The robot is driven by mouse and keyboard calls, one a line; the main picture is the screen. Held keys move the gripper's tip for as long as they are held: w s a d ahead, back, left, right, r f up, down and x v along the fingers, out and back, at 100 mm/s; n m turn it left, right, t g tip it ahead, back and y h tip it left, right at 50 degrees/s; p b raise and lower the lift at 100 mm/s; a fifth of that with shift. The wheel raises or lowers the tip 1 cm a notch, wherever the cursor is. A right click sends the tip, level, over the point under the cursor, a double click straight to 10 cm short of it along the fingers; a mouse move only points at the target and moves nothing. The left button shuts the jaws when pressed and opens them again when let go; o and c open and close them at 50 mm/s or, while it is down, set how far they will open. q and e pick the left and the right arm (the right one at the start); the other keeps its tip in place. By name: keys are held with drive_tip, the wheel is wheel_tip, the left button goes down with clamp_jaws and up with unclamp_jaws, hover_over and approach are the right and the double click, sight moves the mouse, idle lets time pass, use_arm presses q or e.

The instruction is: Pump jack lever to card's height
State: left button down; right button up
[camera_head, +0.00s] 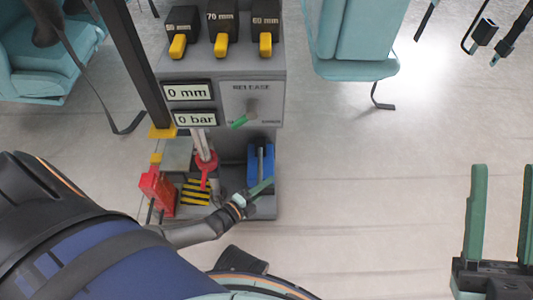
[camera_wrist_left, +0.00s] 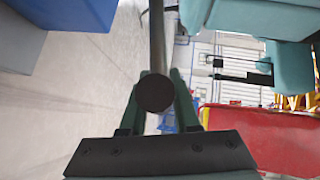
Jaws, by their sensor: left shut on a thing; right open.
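My left gripper (camera_head: 258,191) is low at the front of the grey jack stand, beside the blue jack part (camera_head: 260,165). In the left wrist view its green fingers (camera_wrist_left: 159,108) are shut on a dark round bar, the jack lever (camera_wrist_left: 157,50), whose end faces the camera. In the head view the arm partly covers this place. The stand's displays read "0 mm" (camera_head: 189,92) and "0 bar" (camera_head: 194,118). A release panel (camera_head: 251,100) with a green-tipped handle is beside them. I cannot make out a card. My right gripper (camera_head: 502,215) is open and empty at the far right.
Several black blocks with yellow tabs, one marked "70 mm" (camera_head: 221,22), top the stand. A red part (camera_head: 157,190) and a yellow-black striped plate (camera_head: 195,192) are at its base. Teal seats (camera_head: 352,35) stand behind. The floor (camera_head: 390,190) to the right is clear.

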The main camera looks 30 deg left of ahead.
use_arm(q)
drive_tip(key=w+a+r+n+g+p, duration=0.3)
drive_tip(key=w+r+p, duration=0.3)
drive_tip(key=r+p, duration=0.6)
drive_tip(key=shift+w+a+r+g+h, duration=0.3)
drive_tip(key=shift+w+a+g, duration=0.15)
drive_tip(key=shift+a, duration=0.2)
use_arm(e)
wheel_tip(320, 180, up, 13)
drive_tip(key=d+t, duration=0.1)
drive_tip(key=shift+w+h, duration=0.3)
drive_tip(key=shift+d+r, duration=0.1)
use_arm(q)
drive_tip(key=c, duration=0.7)
unclamp_jaws()
drive_tip(key=shift+s+d+f, duration=0.1)
drive_tip(key=shift+f, duration=0.05)
drive_tip(key=shift+o, duration=0.2)
drive_tip(key=shift+s, duration=0.1)
use_arm(e)
drive_tip(key=shift+r, duration=0.1)
